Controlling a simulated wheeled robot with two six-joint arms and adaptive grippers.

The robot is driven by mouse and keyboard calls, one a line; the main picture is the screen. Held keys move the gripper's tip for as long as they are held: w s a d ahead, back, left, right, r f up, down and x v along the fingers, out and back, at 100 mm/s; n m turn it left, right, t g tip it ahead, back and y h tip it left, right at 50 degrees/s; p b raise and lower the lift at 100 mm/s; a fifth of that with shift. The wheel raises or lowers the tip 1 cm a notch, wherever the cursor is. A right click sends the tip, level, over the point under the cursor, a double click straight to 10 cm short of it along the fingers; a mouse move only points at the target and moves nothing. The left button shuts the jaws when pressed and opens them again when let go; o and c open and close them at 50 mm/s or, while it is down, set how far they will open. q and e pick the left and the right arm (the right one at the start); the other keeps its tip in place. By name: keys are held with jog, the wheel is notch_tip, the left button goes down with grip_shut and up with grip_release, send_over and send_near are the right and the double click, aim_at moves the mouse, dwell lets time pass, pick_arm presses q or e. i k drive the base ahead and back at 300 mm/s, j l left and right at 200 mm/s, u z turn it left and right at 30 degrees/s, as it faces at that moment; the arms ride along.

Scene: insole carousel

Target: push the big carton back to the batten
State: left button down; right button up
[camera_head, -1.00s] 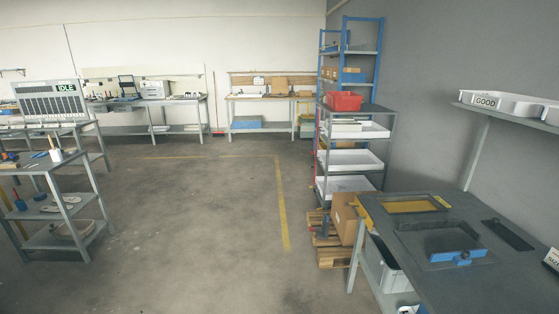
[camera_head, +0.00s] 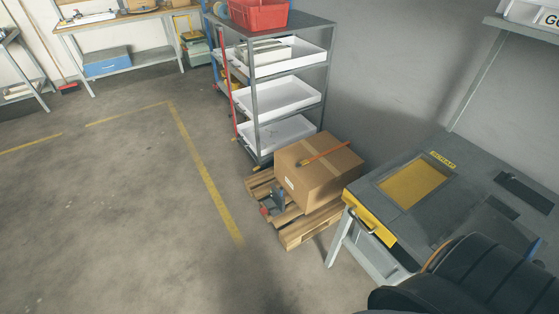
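The big carton (camera_head: 317,172) is a closed brown box. It sits on a wooden pallet (camera_head: 298,237) between the shelf rack and the workbench. A thin orange-brown stick-like thing (camera_head: 325,152) lies across its top. A small dark grey and red tool (camera_head: 273,202) stands on the pallet in front of the carton. I cannot make out a batten; the far side of the pallet is hidden behind the carton. Neither of my grippers is in view.
A rack with white trays (camera_head: 278,97) and a red bin (camera_head: 259,14) stands behind the pallet. A dark rounded shape fills the bottom right corner. The floor left of the pallet is clear.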

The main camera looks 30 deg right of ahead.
aim_at(312, 186)
jog(key=i+j+z, duration=0.15)
jog(key=i+z, duration=0.25)
jog(key=i+j+z, duration=0.15)
jog(key=z, duration=0.3)
jog(key=i+j+z, duration=0.15)
jog(key=j+z, duration=0.25)
jog(key=i+j+z, duration=0.15)
jog(key=j+z, duration=0.3)
jog(key=i+j+z, duration=0.1)
jog(key=j+z, duration=0.3)
